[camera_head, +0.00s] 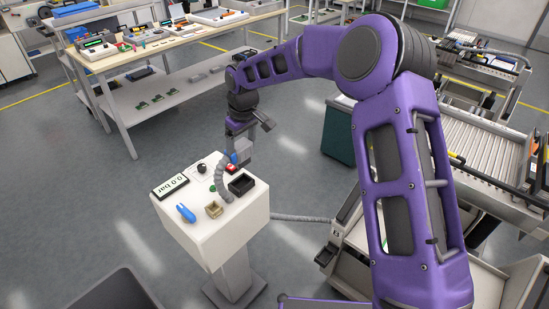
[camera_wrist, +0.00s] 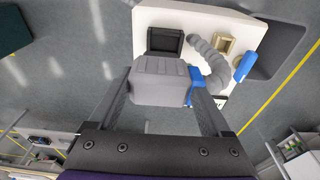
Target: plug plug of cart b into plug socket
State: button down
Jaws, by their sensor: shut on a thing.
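My gripper (camera_wrist: 163,92) is shut on a grey block-shaped plug (camera_wrist: 160,80), held between its two fingers. In the head view my gripper (camera_head: 240,146) hangs above the far side of the white pedestal (camera_head: 231,226). The pedestal top bears a black square socket frame (camera_head: 241,184) and a tan square one (camera_head: 213,210). In the wrist view the black frame (camera_wrist: 164,41) shows just beyond the plug, partly covered by it; the tan frame (camera_wrist: 224,43) is to its right. The plug's front face and any contact are hidden.
A grey ribbed hose (camera_wrist: 210,62) curves up beside the plug. A blue handle-like part (camera_head: 185,213) and a 0.0 bar display (camera_head: 170,187) are on the pedestal. Another hose (camera_head: 300,218) runs right to the roller trolleys (camera_head: 485,150). A workbench (camera_head: 150,50) stands behind.

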aim_at(240, 166)
jog(key=shift+s+a+r, duration=0.15)
jog(key=shift+a+r, duration=0.05)
jog(key=shift+a, duration=0.3)
jog(key=shift+f, duration=1.15)
jog(key=shift+f+b, duration=1.45)
jog(key=shift+f, duration=1.05)
jog(key=shift+f+b, duration=0.75)
jog(key=shift+f, duration=0.4)
grip_release()
jog(key=shift+r, duration=0.1)
